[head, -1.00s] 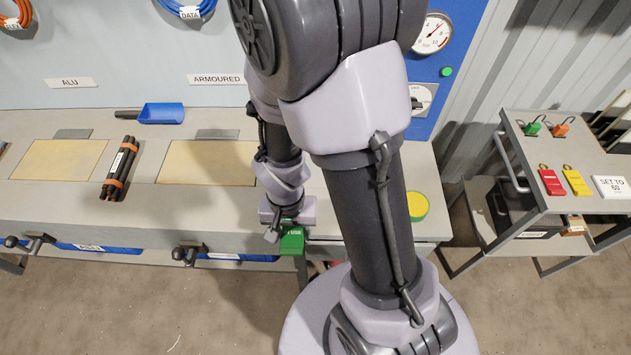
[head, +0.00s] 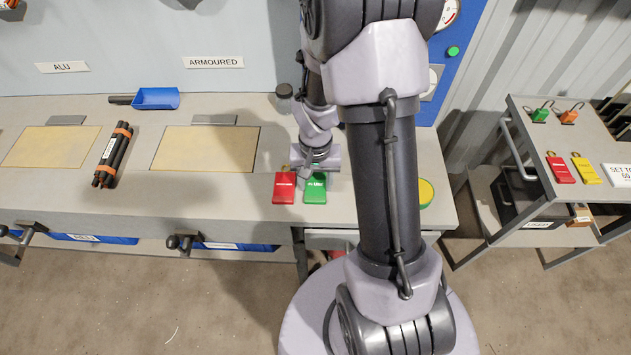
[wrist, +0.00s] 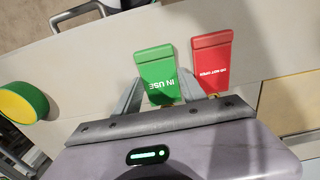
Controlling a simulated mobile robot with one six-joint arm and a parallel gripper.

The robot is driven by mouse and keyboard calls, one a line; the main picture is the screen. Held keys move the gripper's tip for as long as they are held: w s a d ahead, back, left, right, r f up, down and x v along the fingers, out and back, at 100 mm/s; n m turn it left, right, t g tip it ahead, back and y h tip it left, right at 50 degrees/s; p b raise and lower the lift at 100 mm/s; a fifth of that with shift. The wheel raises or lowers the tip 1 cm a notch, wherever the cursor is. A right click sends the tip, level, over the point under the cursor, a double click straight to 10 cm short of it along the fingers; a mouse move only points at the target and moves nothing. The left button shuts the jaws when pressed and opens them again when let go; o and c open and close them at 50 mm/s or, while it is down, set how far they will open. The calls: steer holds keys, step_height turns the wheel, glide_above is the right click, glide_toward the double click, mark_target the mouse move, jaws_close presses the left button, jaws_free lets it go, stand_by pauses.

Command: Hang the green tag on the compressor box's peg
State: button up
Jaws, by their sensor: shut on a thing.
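The green tag (head: 315,188), marked IN USE, is at the bench's front right part in the head view. My gripper (head: 312,172) is shut on it; the wrist view shows the green tag (wrist: 158,72) between the two fingers. A red tag (head: 284,187) is close beside it on the left in the head view; the wrist view shows this red tag (wrist: 212,60) just outside the right finger. A blue panel (head: 472,25) with a gauge (head: 449,12) and green button (head: 453,51) is at the back right, partly behind my arm. I cannot make out a peg.
A yellow-topped green round thing (head: 426,192) is right of my arm. Dark cable pieces (head: 114,155) and a blue scoop (head: 156,98) lie left on the bench. A grey cart (head: 590,150) with padlocks and tags stands right.

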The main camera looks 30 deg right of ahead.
steer(key=shift+f, duration=0.25)
steer(key=o, duration=1.3)
steer(key=shift+r, duration=0.1)
